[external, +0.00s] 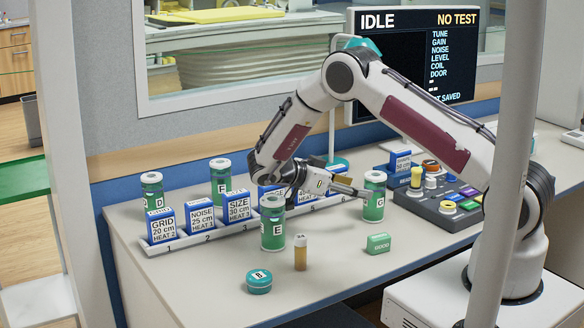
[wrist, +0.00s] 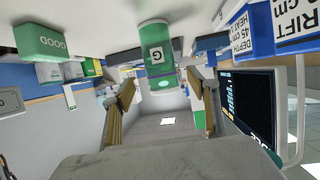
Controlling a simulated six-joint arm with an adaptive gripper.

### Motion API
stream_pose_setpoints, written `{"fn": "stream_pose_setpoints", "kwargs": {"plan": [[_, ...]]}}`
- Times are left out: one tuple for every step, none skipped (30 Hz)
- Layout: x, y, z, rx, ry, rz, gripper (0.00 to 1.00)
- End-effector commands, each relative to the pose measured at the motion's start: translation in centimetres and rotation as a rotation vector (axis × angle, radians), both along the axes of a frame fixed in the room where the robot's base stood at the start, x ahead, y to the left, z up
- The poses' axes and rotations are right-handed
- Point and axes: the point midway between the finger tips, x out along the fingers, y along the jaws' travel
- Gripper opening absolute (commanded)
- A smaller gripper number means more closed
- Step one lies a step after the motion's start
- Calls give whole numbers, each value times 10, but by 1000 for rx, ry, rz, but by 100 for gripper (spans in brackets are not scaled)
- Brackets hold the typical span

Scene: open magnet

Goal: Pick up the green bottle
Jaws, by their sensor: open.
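Several green bottles with white caps stand on the bench. The bottle marked G (external: 374,205) is at the right of the row and upright. My gripper (external: 352,188) is held level and points right at it, with its fingertips close to the bottle. In the wrist view the G bottle (wrist: 157,40) appears ahead, between the two open fingers (wrist: 160,88); I cannot tell whether they touch it. The jaws hold nothing. Bottle E (external: 272,235) stands at front, bottle D (external: 152,196) at the back left, and bottle F (external: 221,180) behind the rack.
A white rack (external: 190,237) holds several blue labelled boxes behind my gripper. A green GOOD block (external: 378,243), an amber vial (external: 300,258) and a teal tin (external: 259,282) sit in front. A button console (external: 440,205) is to the right. The front bench is mostly clear.

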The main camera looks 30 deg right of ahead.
Motion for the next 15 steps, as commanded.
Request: {"fn": "stream_pose_setpoints", "kwargs": {"plan": [[0, 0, 0, 0, 0, 1, 59], [0, 0, 0, 0, 0, 1, 59], [0, 0, 0, 0, 0, 1, 59], [0, 0, 0, 0, 0, 1, 59], [0, 0, 0, 0, 0, 1, 59], [0, 0, 0, 0, -1, 1, 59], [0, -1, 0, 0, -1, 1, 59], [0, -2, 0, 0, -1, 1, 59], [0, -4, -1, 0, -1, 1, 59], [0, -5, -2, -1, -1, 1, 59], [0, -7, -2, -1, -1, 1, 59], [0, -10, -4, -1, -1, 1, 59], [-1, -12, -5, 0, -1, 1, 59], [-1, -14, -6, 0, -1, 1, 59], [-1, -18, -7, 0, 0, 0, 59]]}}
